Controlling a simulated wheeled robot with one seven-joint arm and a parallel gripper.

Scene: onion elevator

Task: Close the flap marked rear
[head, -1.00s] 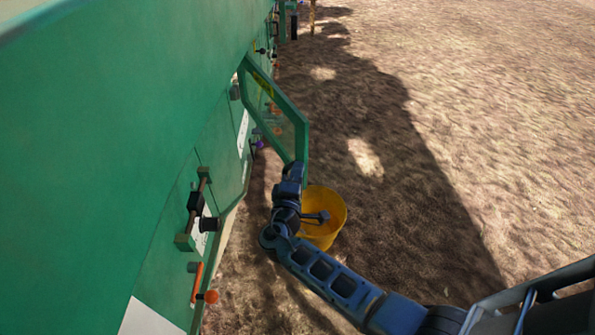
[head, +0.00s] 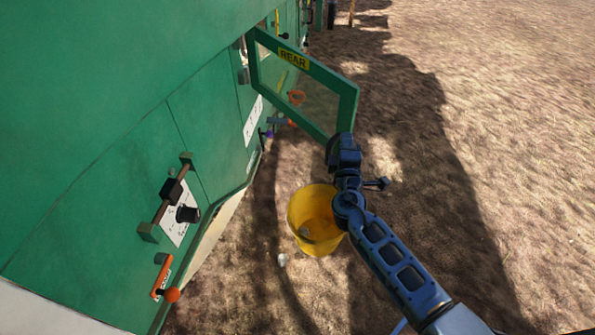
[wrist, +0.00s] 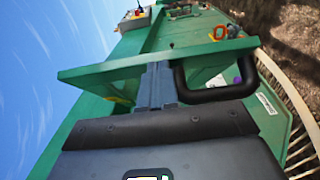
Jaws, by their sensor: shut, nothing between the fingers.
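The flap marked rear (head: 345,105) is a green frame around a clear pane, with a yellow REAR label (head: 293,60). It stands open, sticking out from the green machine side. My gripper (head: 343,142) is at the flap's lower outer corner. In the wrist view, my gripper's closed fingers (wrist: 157,75) reach the flap's green edge (wrist: 105,70), beside a black handle (wrist: 215,95). The fingers hold nothing. I cannot tell whether they touch the frame.
The green machine wall (head: 110,120) fills the left, with a black latch (head: 172,192) and an orange-knobbed lever (head: 165,280). A yellow bucket (head: 305,225) stands on the ground below my arm. A small pale round object (head: 283,260) lies near it. Open ground is at right.

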